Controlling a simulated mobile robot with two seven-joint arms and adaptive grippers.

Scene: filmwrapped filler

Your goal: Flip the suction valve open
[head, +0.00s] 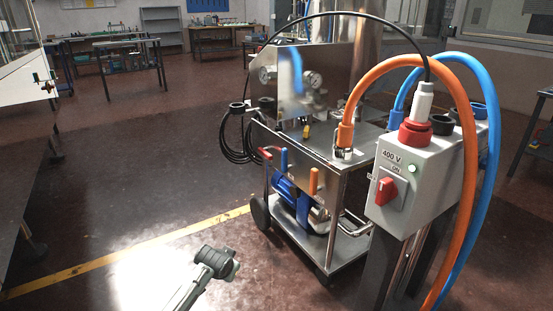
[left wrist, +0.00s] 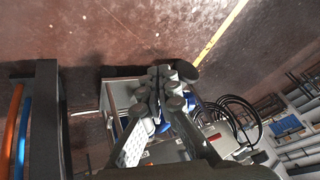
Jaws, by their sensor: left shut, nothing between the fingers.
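A steel pump cart (head: 330,165) stands right of centre in the head view. Its side carries a blue lever (head: 284,160) and an orange lever (head: 313,181), both upright, and a red handle (head: 265,153) at the left. I cannot tell which is the suction valve. A blue pump (head: 290,198) sits below. My left gripper (head: 228,264) is shut and empty, low over the floor to the left of the cart and apart from the levers. The left wrist view shows its closed fingers (left wrist: 165,88) covering part of the cart. My right gripper is not in view.
A grey 400 V box (head: 405,175) with a red switch stands at the right, with orange (head: 470,200) and blue (head: 492,180) hoses looping over it. A black cable coil (head: 235,140) hangs at the cart's left. The floor left of the cart is clear.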

